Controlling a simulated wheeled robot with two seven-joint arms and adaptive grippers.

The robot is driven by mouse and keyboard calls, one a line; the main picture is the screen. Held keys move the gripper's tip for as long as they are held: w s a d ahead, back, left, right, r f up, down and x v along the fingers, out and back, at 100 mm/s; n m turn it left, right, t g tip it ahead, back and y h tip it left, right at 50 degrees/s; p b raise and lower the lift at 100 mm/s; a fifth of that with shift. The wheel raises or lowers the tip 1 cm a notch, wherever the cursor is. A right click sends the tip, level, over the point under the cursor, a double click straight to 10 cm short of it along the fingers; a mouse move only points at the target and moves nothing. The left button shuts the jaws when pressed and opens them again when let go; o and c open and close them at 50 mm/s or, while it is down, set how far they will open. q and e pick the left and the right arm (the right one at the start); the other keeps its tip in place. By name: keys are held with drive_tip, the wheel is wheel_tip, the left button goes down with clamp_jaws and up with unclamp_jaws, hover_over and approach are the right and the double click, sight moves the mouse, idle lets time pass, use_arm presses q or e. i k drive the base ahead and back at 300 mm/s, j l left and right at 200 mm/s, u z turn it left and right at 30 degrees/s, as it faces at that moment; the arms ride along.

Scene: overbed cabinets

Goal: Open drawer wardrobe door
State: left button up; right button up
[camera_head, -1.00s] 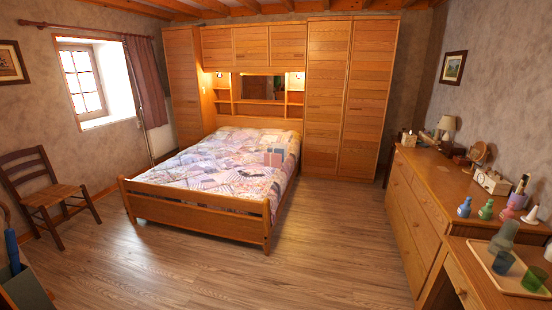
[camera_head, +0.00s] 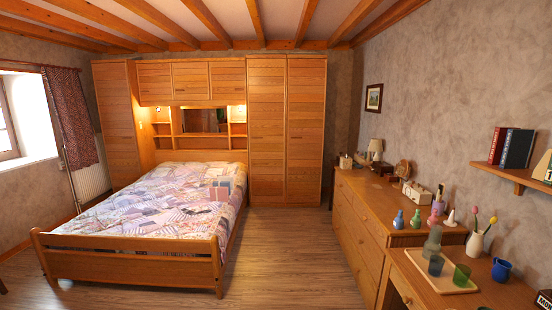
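The tall wooden wardrobe (camera_head: 286,132) stands against the back wall, right of the bed, with two doors side by side. Both its left door (camera_head: 267,130) and right door (camera_head: 305,131) look shut. A narrower tall cabinet (camera_head: 119,125) stands at the left end of the unit, and several shut overhead cabinets (camera_head: 190,81) join the two. A wooden dresser with drawers (camera_head: 357,222) stands along the right wall, its drawers looking shut. Neither of my grippers is in view.
The bed (camera_head: 165,205) fills the left middle, its footboard (camera_head: 130,262) toward me. Free wood floor (camera_head: 285,255) runs between bed and dresser up to the wardrobe. A desk (camera_head: 455,285) with a tray (camera_head: 440,277) and vases juts in at the lower right. A wall shelf (camera_head: 515,178) holds books.

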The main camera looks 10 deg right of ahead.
sight(307, 78)
drive_tip(key=i+l+z, duration=0.25)
drive_tip(key=i, duration=0.4)
drive_tip(key=i+z, duration=0.25)
drive_tip(key=i, duration=0.4)
drive_tip(key=i+z, duration=0.1)
drive_tip(key=i, duration=1.1)
drive_tip(key=i+j+z, duration=0.1)
drive_tip(key=i, duration=1.1)
drive_tip(key=i+j+z, duration=0.1)
drive_tip(key=i+z, duration=0.15)
drive_tip(key=i, duration=0.15)
drive_tip(key=i+j+z, duration=0.5)
drive_tip(key=i+z, duration=0.15)
drive_tip(key=i+j+z, duration=0.4)
